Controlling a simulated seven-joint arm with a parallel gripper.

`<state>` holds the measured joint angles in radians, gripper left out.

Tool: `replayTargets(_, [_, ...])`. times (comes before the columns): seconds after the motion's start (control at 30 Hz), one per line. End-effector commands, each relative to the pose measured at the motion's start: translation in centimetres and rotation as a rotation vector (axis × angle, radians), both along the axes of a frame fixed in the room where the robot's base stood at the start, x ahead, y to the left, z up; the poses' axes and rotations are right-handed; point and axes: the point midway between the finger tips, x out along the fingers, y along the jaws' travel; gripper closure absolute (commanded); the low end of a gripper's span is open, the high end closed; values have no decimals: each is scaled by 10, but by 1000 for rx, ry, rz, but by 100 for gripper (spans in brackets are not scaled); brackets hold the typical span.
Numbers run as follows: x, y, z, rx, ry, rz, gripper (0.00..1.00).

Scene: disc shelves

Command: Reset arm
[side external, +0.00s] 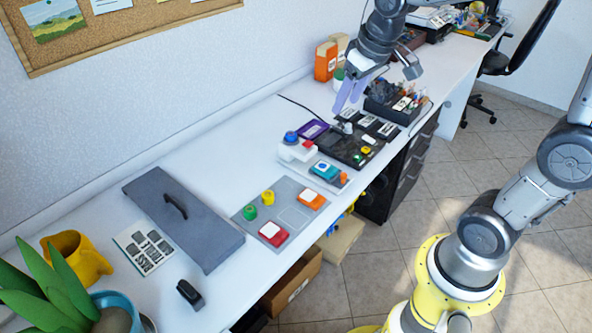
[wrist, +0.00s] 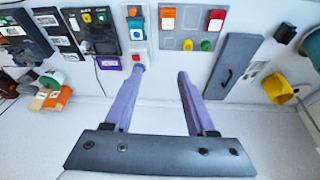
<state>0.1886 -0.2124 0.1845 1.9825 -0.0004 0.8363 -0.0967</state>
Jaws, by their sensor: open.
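My gripper (side external: 348,92) hangs above the back part of the white desk, over the dark panel (side external: 345,148) and near the wall. Its two purple fingers are apart with nothing between them. In the wrist view my gripper (wrist: 162,72) also shows open and empty, with the bare desk and wall behind the fingers. The arm reaches in from the right side.
A grey board (side external: 287,192) holds red, orange, green and yellow pieces. A grey lid with a handle (side external: 185,222), a yellow pot (side external: 78,262) and a plant stand left. Orange boxes (side external: 326,62) and a black bin (side external: 388,108) stand near the gripper.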

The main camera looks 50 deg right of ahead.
Motion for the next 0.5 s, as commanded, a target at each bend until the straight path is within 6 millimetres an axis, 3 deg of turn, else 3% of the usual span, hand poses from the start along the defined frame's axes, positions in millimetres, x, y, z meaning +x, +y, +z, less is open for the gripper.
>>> replayTargets(0.1, [-41, 28, 26, -7, -83, 53, 44])
replayTargets(0.2, [-78, 45, 34, -7, -138, 90, 44])
replayTargets(0.37, [-131, 61, 29, 3, -194, 126, 44])
replayTargets(0.5, [-161, 64, 9, 15, -188, 124, 44])
